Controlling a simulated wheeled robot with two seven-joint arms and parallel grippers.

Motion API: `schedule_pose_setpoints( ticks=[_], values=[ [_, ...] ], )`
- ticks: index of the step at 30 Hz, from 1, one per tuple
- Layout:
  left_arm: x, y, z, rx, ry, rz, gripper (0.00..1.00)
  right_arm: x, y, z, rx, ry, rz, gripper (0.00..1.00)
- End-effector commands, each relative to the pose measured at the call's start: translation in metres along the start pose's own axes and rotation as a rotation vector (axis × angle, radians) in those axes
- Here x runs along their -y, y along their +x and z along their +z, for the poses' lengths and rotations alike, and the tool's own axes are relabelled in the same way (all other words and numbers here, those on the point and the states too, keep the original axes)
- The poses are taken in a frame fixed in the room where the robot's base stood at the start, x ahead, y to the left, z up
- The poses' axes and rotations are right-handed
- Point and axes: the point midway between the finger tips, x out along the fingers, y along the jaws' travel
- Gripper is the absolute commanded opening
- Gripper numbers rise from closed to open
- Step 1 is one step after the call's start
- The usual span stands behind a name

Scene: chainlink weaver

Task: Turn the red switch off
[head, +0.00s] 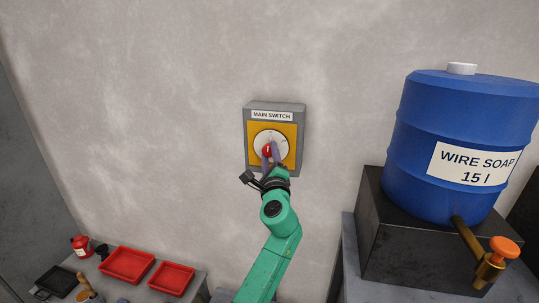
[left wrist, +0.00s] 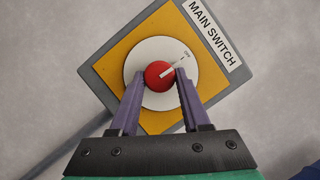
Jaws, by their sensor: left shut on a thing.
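The red switch (head: 267,151) is a round red knob on a white disc, in the yellow plate (head: 288,133) of a grey wall box labelled MAIN SWITCH. In the left wrist view the red knob (left wrist: 158,73) carries a white pointer. It points up and right, toward the label side, at small lettering that is hard to read. My left gripper (head: 271,154) reaches the box from below. Its two purple fingers stand on either side of the knob and are shut on it. My right gripper is not in view.
A blue WIRE SOAP barrel (head: 461,120) with a brass tap (head: 480,258) stands on a dark block (head: 400,250) at the right. Red trays (head: 127,265) and small items lie on a bench at the lower left. The wall around the box is bare.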

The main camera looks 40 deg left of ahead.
Motion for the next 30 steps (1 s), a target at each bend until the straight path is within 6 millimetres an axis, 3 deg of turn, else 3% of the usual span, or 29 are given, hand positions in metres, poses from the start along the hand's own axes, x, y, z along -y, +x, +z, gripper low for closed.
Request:
schedule_pose_setpoints(
  ticks=[19,20,22,30],
  values=[
    [0.0,0.0,-0.0001,0.0,-0.06,0.026,0.0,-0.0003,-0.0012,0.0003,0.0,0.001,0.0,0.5],
    [0.0,0.0,-0.0001,0.0,-0.06,0.026,0.51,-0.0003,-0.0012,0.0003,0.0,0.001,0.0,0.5],
    [0.0,0.0,0.0,0.0,-0.06,0.026,0.77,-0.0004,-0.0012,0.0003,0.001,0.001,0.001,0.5],
    [0.0002,0.0,0.0,0.0,-0.059,0.025,0.77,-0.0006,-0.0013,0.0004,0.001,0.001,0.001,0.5]
  ],
)
